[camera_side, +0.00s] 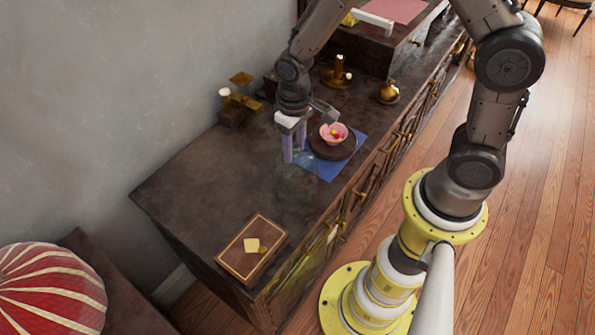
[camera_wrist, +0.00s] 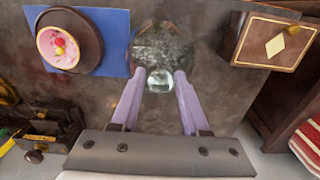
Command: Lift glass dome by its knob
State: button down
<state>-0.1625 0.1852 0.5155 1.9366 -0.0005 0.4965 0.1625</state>
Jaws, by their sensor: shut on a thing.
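The glass dome (camera_wrist: 172,45) is clear and hard to make out against the dark cabinet top. Its round glass knob (camera_wrist: 160,79) sits between the tips of my gripper (camera_wrist: 159,78) in the wrist view. My gripper is shut on the knob. In the side view my gripper (camera_side: 293,146) points down, and the dome (camera_side: 297,183) shows faintly below it. The dome is beside the round dark stand, not over it. I cannot tell whether its rim touches the cabinet top.
A dark round stand (camera_side: 318,148) bears a pink bowl-like item (camera_side: 334,133) on a blue cloth (camera_side: 329,171). A brown box (camera_side: 250,256) lies near the front end. Brass pieces (camera_side: 337,76) stand behind. The cabinet top (camera_side: 200,185) is clear at left.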

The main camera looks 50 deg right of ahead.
jog(key=shift+s+f, duration=0.2)
jog(key=shift+w+r, duration=0.15)
jog(key=shift+r, duration=4.45)
